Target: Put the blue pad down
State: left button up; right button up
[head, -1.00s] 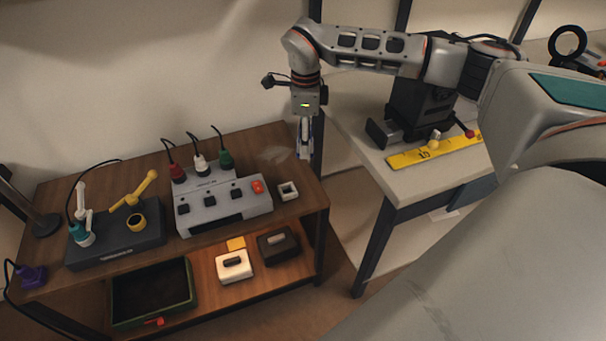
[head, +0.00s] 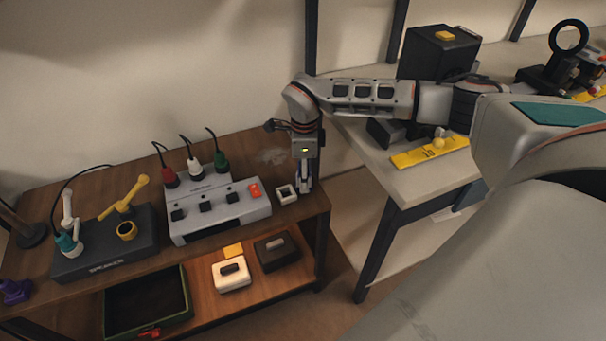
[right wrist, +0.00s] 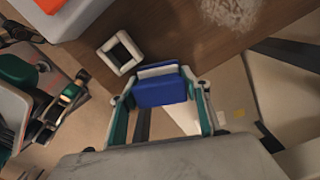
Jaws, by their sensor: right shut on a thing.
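The blue pad (right wrist: 160,90) is a small block with a pale strip along its far edge. My right gripper (right wrist: 162,98) is shut on it, one finger on each side. In the head view my right gripper (head: 304,187) points down at the right end of the wooden bench (head: 120,183), beside a small white square frame (head: 286,194). The frame also shows in the right wrist view (right wrist: 119,54), just left of the pad and apart from it. Whether the pad touches the bench top I cannot tell. My left gripper is not in view.
A grey box with switches and an orange-red button (head: 219,214) stands left of the frame. The speaker base (head: 107,253) is further left. A green-rimmed tray (head: 148,302), a white block and a dark block are on the lower shelf. A pale table (head: 384,180) stands right.

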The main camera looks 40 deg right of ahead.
jog(key=shift+f, duration=0.1)
jog(key=o, duration=1)
